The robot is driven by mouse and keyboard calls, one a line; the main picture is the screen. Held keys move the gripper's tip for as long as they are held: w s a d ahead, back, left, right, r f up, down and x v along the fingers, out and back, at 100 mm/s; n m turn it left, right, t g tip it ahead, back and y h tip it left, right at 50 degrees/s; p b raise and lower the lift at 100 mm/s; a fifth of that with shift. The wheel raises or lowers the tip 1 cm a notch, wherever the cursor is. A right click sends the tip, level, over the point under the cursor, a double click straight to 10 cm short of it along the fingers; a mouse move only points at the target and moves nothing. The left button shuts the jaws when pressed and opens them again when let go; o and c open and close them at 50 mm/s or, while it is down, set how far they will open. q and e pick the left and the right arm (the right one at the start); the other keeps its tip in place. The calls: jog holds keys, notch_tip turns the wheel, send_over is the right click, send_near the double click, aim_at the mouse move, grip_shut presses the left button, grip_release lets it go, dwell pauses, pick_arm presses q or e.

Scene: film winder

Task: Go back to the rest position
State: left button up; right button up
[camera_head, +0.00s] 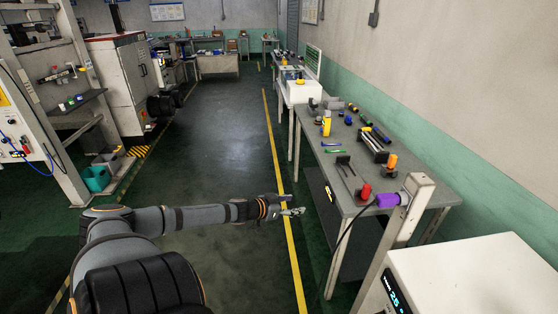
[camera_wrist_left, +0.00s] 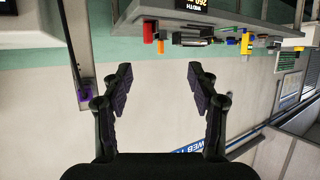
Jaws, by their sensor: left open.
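My left arm reaches across the floor from the left in the head view. Its gripper (camera_head: 293,211) is in the open space left of the workbench (camera_head: 345,190), apart from it. In the left wrist view the left gripper (camera_wrist_left: 160,88) has its two dark fingers spread wide with nothing between them. That view is upside down and shows the wall and the bench top behind the fingers. My right gripper does not show in either view.
The bench holds a red item (camera_head: 365,191), an orange item (camera_head: 392,161), a yellow item (camera_head: 327,126) and several tools. A purple part (camera_head: 388,200) is on a light post (camera_head: 408,215). A white machine (camera_head: 470,275) stands front right. The aisle (camera_head: 215,130) is clear.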

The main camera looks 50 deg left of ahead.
pick_arm(q)
jog(key=shift+s+a+f, duration=0.1)
jog(key=shift+a+f, duration=0.05)
jog(key=shift+a, duration=0.2)
dwell(0.4)
